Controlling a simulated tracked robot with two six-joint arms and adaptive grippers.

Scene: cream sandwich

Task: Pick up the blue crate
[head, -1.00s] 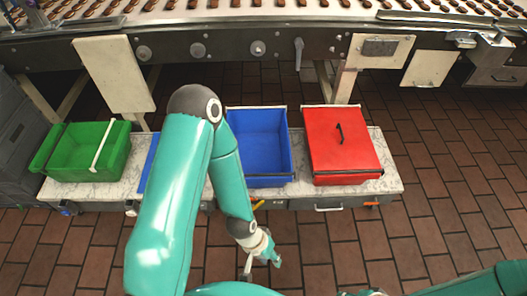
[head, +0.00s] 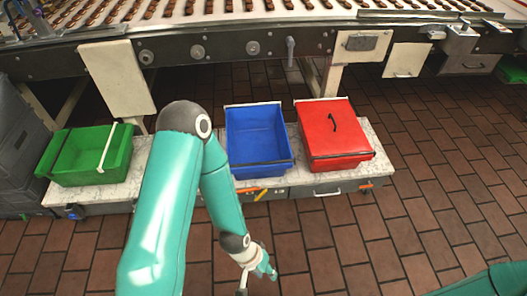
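The blue crate (head: 257,136) is an open, empty-looking bin. It stands on the low marble-topped bench in the middle of the head view, with a dark bar along its front edge. My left gripper (head: 257,278) hangs low in front of the bench, nearer to me than the crate and clear of it. Its two fingers look spread, with nothing seen between them. My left arm passes to the left of the crate and covers part of the bench. My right gripper is out of view; only part of that arm shows at the bottom right.
A green crate (head: 88,157) stands at the bench's left end. The marble bench (head: 372,150) has drawers below. A conveyor (head: 225,47) runs behind. The brick floor (head: 430,190) is clear on the right.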

